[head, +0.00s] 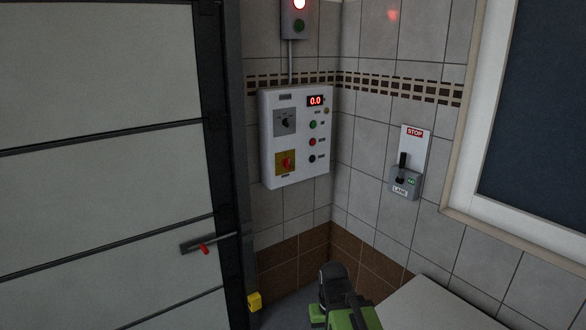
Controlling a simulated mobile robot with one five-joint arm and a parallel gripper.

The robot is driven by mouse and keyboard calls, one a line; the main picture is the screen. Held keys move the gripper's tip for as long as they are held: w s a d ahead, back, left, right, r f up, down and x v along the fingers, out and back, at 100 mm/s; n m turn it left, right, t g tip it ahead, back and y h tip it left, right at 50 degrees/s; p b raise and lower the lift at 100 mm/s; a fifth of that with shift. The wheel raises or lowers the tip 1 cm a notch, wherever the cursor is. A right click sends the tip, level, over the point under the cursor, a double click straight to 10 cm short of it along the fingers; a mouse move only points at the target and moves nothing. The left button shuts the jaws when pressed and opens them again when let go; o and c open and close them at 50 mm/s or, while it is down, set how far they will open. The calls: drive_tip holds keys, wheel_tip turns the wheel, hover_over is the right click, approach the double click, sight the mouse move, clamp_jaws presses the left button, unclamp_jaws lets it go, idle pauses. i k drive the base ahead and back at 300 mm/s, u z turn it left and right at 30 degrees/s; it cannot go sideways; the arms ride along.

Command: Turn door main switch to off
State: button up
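A white control box (296,138) hangs on the tiled wall right of the door. Low on its left side is a red rotary switch (286,163) on a yellow plate, most likely the door main switch; its handle looks roughly upright, but its label is too small to read. Above it is a black selector knob (285,122) on a grey plate. A green and black part of my arm shows at the bottom centre, below and apart from the box. I cannot make out gripper fingers there, nor whether they hold anything.
A large panelled door (110,150) with a red-tipped handle (204,249) fills the left. A STOP/LANE lever unit (407,165) is on the right wall beside a window (535,110). A pale surface (440,305) lies bottom right.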

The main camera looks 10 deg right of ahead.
sight(284, 162)
drive_tip(key=u, duration=0.5)
drive_tip(key=i, duration=0.85)
drive_tip(key=u, duration=0.55)
drive_tip(key=i, duration=1.2)
drive_tip(key=z, duration=0.15)
